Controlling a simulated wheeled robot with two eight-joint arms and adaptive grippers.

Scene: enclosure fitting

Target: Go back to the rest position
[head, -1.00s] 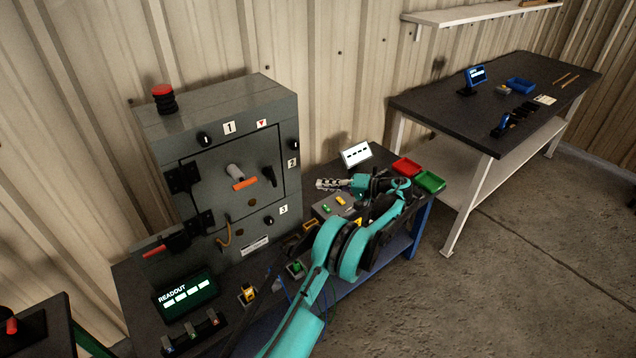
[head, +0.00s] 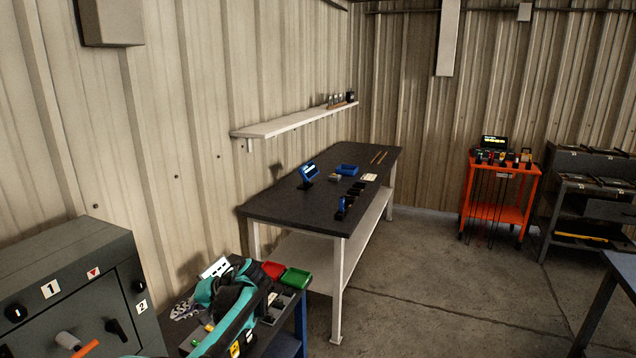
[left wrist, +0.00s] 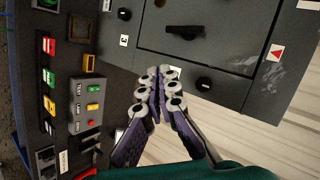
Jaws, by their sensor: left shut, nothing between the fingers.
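My left gripper (head: 184,309) shows at the lower left of the head view, over the bench beside the grey enclosure (head: 70,285). Its teal arm partly hides the bench. In the left wrist view the purple-and-white fingers (left wrist: 158,92) are together with nothing between them. There they point toward the enclosure (left wrist: 215,90), with its dark handle and the label 3 in sight, and seem apart from it. My right gripper is not in view.
Red (head: 273,270) and green (head: 295,278) trays sit on the bench close to my left arm. A panel with coloured switches (left wrist: 90,105) lies beside the fingers in the wrist view.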

